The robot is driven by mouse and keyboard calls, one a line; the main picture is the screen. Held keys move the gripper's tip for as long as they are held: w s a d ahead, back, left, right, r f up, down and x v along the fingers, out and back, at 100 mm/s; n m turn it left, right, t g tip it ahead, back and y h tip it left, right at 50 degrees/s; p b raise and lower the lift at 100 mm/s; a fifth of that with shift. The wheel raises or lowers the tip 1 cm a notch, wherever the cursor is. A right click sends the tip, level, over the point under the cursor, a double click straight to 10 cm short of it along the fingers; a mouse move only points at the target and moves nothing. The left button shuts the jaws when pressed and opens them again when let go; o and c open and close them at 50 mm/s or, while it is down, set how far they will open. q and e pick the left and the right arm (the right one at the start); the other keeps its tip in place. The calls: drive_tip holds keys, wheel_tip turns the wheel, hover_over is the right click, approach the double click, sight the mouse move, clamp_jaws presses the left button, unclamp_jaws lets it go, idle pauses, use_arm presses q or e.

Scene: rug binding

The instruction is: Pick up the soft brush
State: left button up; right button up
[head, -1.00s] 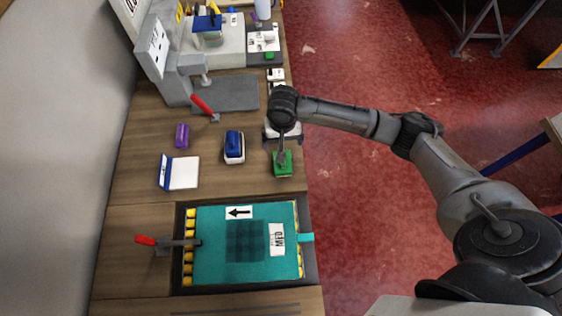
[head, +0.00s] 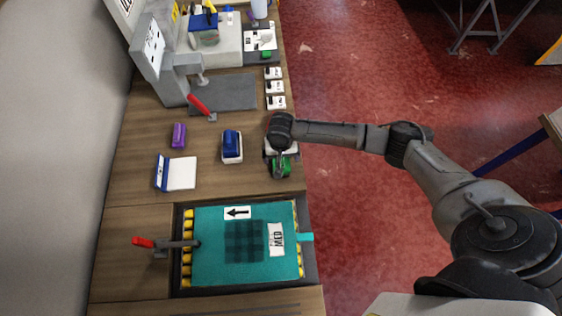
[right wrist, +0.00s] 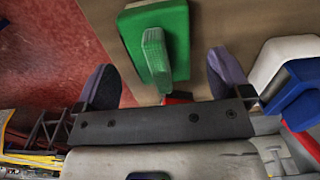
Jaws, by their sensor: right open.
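A green block with an upright lighter green handle (head: 283,167) sits on the bench near its right edge and looks like a brush. It fills the upper middle of the right wrist view (right wrist: 155,45). My right gripper (right wrist: 165,78) is open, with one dark finger on each side of the handle and gaps between. In the head view the right gripper (head: 281,155) is over the green brush and partly hides it. A blue block on a white base (head: 231,145) stands to its left. No label shows which is the soft brush. My left gripper is out of view.
A teal mat with a dark checked patch (head: 210,265) lies in a frame in front, with a red-handled clamp (head: 145,242) at its left. A purple block (head: 179,135) and a white-and-blue pad (head: 182,173) lie left. Several white cards (head: 275,87) are behind.

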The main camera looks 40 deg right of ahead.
drive_tip(key=shift+f, duration=1.45)
drive_tip(key=shift+c, duration=0.4)
drive_tip(key=c, duration=1)
drive_tip(key=shift+r, duration=0.1)
drive_tip(key=shift+r, duration=0.5)
wheel_tip(320, 180, up, 3)
drive_tip(key=shift+f, duration=0.15)
drive_tip(key=s+d+r+p, duration=0.1)
drive_tip(key=s+d+r, duration=0.4)
drive_tip(key=s, duration=0.5)
wheel_tip(320, 180, up, 2)
drive_tip(key=shift+s+r, duration=0.1)
drive_tip(key=shift+s, duration=0.2)
